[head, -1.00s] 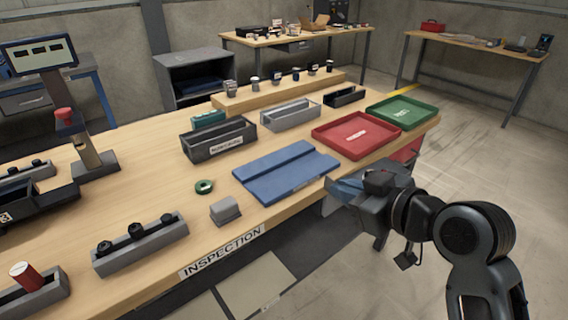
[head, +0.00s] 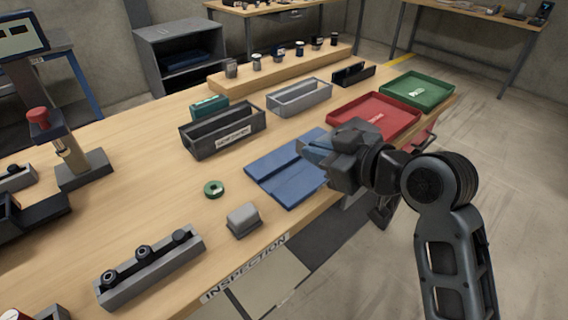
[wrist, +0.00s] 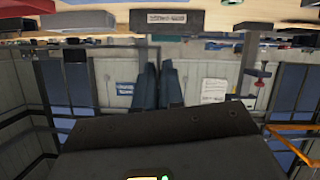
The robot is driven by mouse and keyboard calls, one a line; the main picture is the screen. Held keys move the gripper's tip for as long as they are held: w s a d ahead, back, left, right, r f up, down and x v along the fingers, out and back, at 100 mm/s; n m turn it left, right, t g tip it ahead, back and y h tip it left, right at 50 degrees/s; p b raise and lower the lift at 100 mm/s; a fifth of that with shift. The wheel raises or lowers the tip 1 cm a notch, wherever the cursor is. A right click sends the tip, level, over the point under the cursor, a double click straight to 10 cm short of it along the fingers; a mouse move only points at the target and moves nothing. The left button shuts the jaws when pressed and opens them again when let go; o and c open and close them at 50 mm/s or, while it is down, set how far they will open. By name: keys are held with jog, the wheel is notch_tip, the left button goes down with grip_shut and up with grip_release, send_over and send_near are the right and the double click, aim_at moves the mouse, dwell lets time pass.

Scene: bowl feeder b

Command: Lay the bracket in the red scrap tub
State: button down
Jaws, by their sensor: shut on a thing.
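My gripper (head: 308,152) is in the head view, in front of the right end of the blue mat and the near left corner of the red tray. In the wrist view its two blue fingers (wrist: 158,84) are close together with a narrow gap. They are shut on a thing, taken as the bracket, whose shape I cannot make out. A red tub (head: 421,139) shows in part beyond my wrist, at the table's right end and below the top. My arm and the table edge hide most of it.
A red labelled tray (head: 386,110) and a green tray (head: 420,88) lie on the table's right end. The blue mat (head: 285,175), dark bin (head: 222,135), grey bin (head: 300,96), green ring (head: 213,188) and grey block (head: 243,218) stand further left. Floor right of the table is clear.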

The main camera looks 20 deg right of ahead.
jog(key=w+a+f, duration=0.1)
jog(key=w, duration=0.1)
jog(key=w+a+f, duration=0.2)
jog(key=w+a+f+p, duration=0.1)
jog(key=w, duration=0.1)
jog(key=shift+w+a+f, duration=0.3)
jog(key=shift+w+f, duration=0.1)
jog(key=shift+f, duration=2.05)
jog(key=c, duration=1.3)
grip_release()
jog(key=shift+o, duration=0.2)
jog(key=b+v, duration=0.1)
jog(key=v, duration=1.1)
jog(key=shift+a, duration=0.1)
